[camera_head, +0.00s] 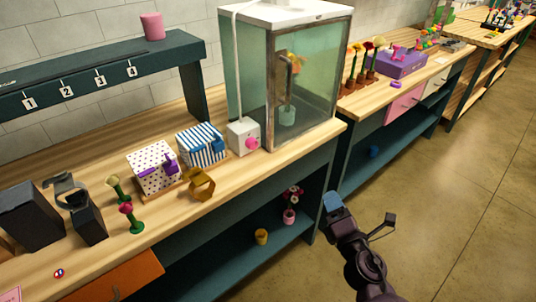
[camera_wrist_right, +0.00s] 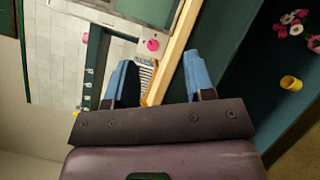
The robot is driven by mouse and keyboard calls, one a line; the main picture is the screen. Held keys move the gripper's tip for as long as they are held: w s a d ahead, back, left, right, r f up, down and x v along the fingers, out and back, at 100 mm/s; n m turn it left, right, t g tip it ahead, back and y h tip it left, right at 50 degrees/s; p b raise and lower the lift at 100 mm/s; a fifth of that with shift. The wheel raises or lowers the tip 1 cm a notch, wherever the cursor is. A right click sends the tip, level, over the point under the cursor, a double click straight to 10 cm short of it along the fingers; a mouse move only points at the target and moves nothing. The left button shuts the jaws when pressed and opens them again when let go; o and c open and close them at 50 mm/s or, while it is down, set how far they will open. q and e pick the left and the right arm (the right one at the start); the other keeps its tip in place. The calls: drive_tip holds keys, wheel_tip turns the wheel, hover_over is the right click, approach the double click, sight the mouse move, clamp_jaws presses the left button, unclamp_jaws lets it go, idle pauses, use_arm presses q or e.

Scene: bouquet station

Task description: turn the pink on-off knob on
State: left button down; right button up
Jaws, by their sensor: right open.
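The pink knob (camera_head: 251,143) is on the front of a small white box (camera_head: 241,135) beside the left of the glass cabinet (camera_head: 290,80) on the wooden bench. In the right wrist view the pink knob (camera_wrist_right: 152,45) shows beyond and between my two blue fingers. My right gripper (camera_head: 333,203) is in front of the bench, to the right of and below the knob, clear of it. In the right wrist view the fingers of the right gripper (camera_wrist_right: 160,80) are apart with nothing between them. My left gripper is not in view.
A blue-striped box (camera_head: 201,147), a dotted box (camera_head: 153,168) and a gold ring-shaped thing (camera_head: 201,185) stand left of the knob. The bench edge lies between my right gripper and the knob. The floor at right is clear.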

sight(254, 145)
drive_tip(key=w+a+r+m+g+y+p, duration=0.1)
drive_tip(key=w+a+r+m+y, duration=0.1)
drive_tip(key=w+a+r+y, duration=0.35)
drive_tip(key=w+a+r+m+g+y, duration=0.25)
drive_tip(key=w+a, duration=0.35)
drive_tip(key=a, duration=0.3)
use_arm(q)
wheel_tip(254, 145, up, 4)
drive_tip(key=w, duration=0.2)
use_arm(e)
wheel_tip(254, 145, down, 8)
drive_tip(key=w+d+m+h, duration=0.1)
drive_tip(key=w+m+h, duration=0.15)
drive_tip(key=m, duration=1.05)
drive_tip(key=shift+y, duration=0.35)
drive_tip(key=b+x, duration=0.1)
drive_tip(key=x, duration=0.3)
drive_tip(key=b+x, duration=0.2)
drive_tip(key=x, duration=0.3)
drive_tip(key=shift+w+f, duration=0.25)
drive_tip(key=shift+w, duration=0.05)
use_arm(q)
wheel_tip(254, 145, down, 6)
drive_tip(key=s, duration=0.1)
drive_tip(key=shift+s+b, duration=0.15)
drive_tip(key=shift+b, duration=0.3)
use_arm(e)
drive_tip(key=shift+w+a+r, duration=0.2)
drive_tip(key=shift+w+a, duration=0.1)
drive_tip(key=shift+w, duration=0.25)
